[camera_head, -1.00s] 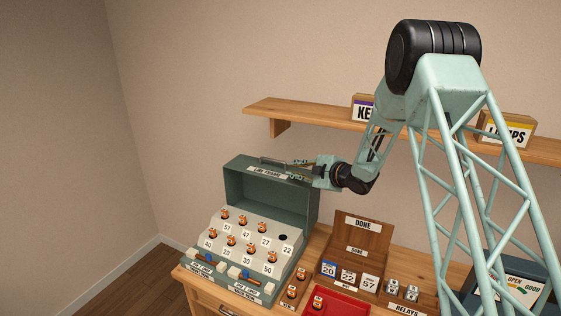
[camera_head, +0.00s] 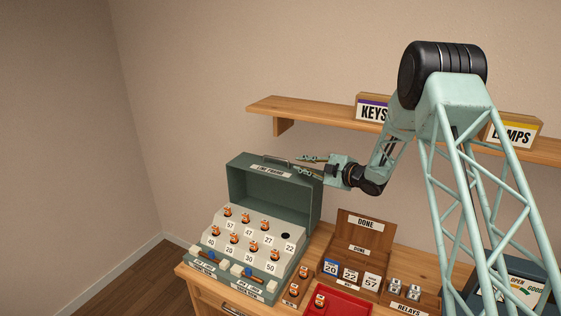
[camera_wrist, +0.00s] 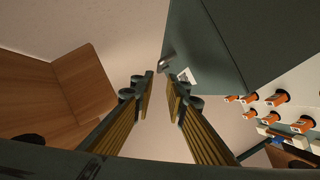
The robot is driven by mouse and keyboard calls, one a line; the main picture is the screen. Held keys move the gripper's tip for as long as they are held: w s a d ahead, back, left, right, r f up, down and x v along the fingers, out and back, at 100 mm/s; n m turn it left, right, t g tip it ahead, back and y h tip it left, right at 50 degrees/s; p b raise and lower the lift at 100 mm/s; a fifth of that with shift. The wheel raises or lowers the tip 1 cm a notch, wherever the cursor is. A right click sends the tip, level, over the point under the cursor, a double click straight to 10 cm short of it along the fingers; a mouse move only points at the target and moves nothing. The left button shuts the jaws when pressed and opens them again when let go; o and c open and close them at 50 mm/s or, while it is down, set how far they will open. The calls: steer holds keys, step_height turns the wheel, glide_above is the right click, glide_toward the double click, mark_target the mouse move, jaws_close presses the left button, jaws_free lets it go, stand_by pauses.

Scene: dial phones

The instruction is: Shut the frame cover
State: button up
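The dark green frame cover (camera_head: 300,200) stands open and upright at the back of the line frame box (camera_head: 262,285). Its label (camera_head: 270,171) and bar handle (camera_head: 277,160) are on its top side. My gripper (camera_head: 308,163) is at the right part of the cover's top, just right of the handle. In the wrist view, my gripper's fingers (camera_wrist: 158,85) are apart with nothing between them. The cover (camera_wrist: 212,45) and its handle (camera_wrist: 166,63) show beyond the fingertips; I see no contact.
Orange-topped plugs (camera_head: 234,238) stand in the box's numbered panel. To the right are a red tray (camera_head: 345,303), a wooden DONE stand (camera_head: 366,222) and relays (camera_head: 404,290). A wall shelf (camera_head: 285,108) with KEYS (camera_head: 372,110) and LAMPS (camera_head: 513,131) boxes runs behind the arm.

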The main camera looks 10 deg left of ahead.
mark_target(280, 160)
steer(key=shift+p+x, duration=1.05)
steer(key=shift+x, duration=5.6)
jaws_close()
steer(key=shift+s, duration=0.1)
steer(key=shift+s+a, duration=0.15)
steer(key=shift+s, duration=0.05)
